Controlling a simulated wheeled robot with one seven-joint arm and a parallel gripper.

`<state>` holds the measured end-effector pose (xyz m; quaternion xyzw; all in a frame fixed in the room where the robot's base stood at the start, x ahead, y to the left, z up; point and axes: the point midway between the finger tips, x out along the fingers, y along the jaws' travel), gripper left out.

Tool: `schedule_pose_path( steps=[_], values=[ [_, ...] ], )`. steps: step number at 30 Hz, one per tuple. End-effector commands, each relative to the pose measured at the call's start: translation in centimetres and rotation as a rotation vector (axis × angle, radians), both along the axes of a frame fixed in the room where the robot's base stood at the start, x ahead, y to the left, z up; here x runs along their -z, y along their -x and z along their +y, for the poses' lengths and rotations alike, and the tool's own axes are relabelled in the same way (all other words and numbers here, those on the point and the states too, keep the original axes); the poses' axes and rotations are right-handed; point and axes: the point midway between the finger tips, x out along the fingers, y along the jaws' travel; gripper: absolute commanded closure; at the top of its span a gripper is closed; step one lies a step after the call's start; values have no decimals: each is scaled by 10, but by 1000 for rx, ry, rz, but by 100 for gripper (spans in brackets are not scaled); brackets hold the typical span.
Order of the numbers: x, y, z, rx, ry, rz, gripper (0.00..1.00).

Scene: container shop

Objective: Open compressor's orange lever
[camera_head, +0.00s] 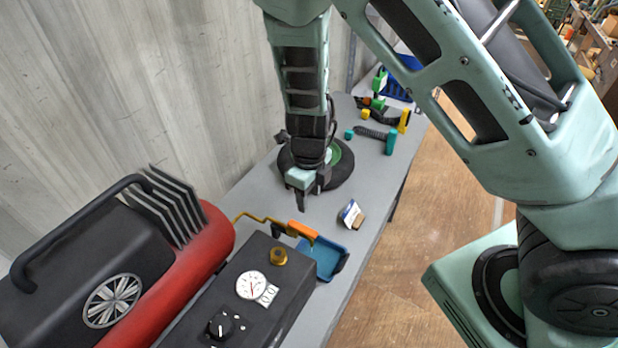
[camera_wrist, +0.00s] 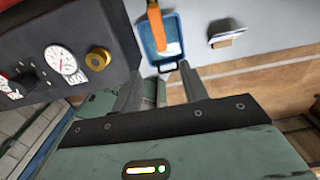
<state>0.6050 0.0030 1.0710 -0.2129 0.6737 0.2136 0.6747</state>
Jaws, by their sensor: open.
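The compressor's red tank (camera_head: 190,262) and black control box (camera_head: 240,295) stand at the lower left of the head view. The box has a gauge (camera_head: 251,285), a black knob and a brass knob (camera_head: 279,256). The orange lever (camera_head: 302,231) sits at the box's far end beside a bent brass pipe. In the wrist view the lever (camera_wrist: 156,25) shows at the top, in front of the blue tray. My gripper (camera_head: 301,200) hangs above the bench just beyond the lever, apart from it. In the wrist view its fingers (camera_wrist: 160,85) are spread, with nothing between them.
A blue dustpan-like tray (camera_head: 332,262) lies beside the lever. A small white and brown brush-like item (camera_head: 351,214) lies on the grey bench. A black round thing (camera_head: 340,170) and several tools stand farther back. A corrugated wall borders the left.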

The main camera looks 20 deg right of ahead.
Motion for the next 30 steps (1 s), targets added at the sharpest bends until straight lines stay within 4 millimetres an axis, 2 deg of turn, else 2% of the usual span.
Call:
schedule_pose_path(
  steps=[3,9,26,30],
  values=[
    [-23,0,1,-2,-1,-3,56],
    [-43,0,1,-1,-1,-2,56],
    [-47,0,0,0,0,0,56],
    [-44,8,7,-90,-24,14,56]
  ],
)
